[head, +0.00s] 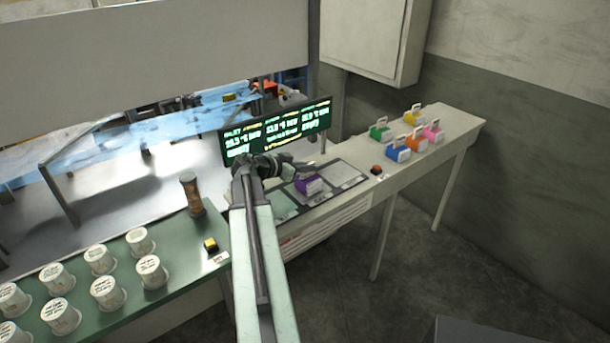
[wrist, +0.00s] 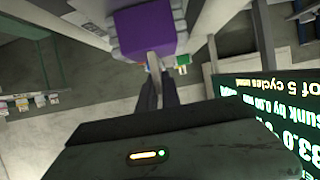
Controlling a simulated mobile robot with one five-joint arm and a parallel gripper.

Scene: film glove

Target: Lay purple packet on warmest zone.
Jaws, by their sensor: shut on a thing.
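The purple packet (head: 309,184) is at the end of my arm in the head view, and its pale handle (wrist: 154,62) is between my fingers in the wrist view. My gripper (wrist: 156,90) is shut on that handle. The packet's purple face (wrist: 147,30) fills the top middle of the wrist view. In the head view my gripper (head: 286,168) and the packet are over the middle of a row of flat zones. A pale green zone (head: 282,204) is to the left and a grey zone (head: 343,174) to the right. I cannot tell whether the packet touches the surface.
A dark display with green readings (head: 275,130) stands behind the zones; it is close on the right in the wrist view (wrist: 265,110). Other coloured packets (head: 398,153) stand on the bench at right. A red button (head: 376,169) is beside the zones. White tubs (head: 108,291) stand at left.

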